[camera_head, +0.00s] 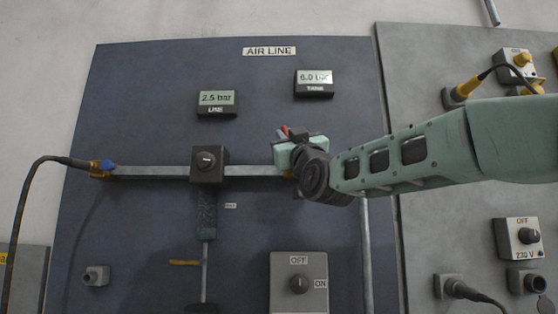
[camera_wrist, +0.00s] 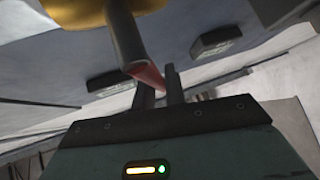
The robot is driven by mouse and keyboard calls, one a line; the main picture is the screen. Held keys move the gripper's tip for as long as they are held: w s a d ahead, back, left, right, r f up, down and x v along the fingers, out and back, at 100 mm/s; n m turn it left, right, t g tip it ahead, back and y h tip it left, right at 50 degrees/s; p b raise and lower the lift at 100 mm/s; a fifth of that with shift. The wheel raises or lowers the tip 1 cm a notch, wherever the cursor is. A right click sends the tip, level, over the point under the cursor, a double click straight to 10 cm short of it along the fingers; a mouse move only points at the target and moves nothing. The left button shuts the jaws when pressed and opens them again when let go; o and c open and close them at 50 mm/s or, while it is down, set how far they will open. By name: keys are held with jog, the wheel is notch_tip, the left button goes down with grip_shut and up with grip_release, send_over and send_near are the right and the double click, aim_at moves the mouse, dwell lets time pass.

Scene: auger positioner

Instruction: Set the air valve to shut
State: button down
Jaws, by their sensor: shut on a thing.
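The air valve's lever shows in the wrist view as a dark bar with a red part (camera_wrist: 148,76), running down from a yellow valve body (camera_wrist: 75,10) at the top. My gripper (camera_wrist: 160,82) is shut on the lever near its red part. In the head view my gripper (camera_head: 292,140) is at the right end of the grey horizontal pipe (camera_head: 145,171), with a bit of red (camera_head: 284,130) showing at its tip. My gripper and wrist hide most of the valve there, so the lever's angle is hard to tell.
The blue AIR LINE panel (camera_head: 140,110) carries a line display (camera_head: 217,98) reading 2.5 bar and a tank display (camera_head: 314,78) reading 6.0 bar. A black regulator block (camera_head: 208,164) sits left of my gripper. An OFF/ON switch box (camera_head: 299,284) is below.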

jog(key=shift+d+m+t+h+b, duration=0.35)
jog(key=shift+m+t+h, duration=0.1)
jog(key=shift+m+h, duration=0.65)
jog(key=shift+d+m+t+h+b, duration=0.35)
jog(key=shift+m+h, duration=0.55)
jog(key=shift+m, duration=0.4)
jog(key=shift+d+m+t+h+b, duration=0.3)
jog(key=shift+m+t+h, duration=0.2)
jog(key=shift+m+h, duration=0.6)
jog(key=c, duration=1.5)
grip_release()
jog(key=shift+d, duration=0.1)
jog(key=shift+o, duration=0.2)
jog(key=b+v, duration=0.4)
jog(key=v, duration=1.3)
jog(key=shift+f, duration=0.25)
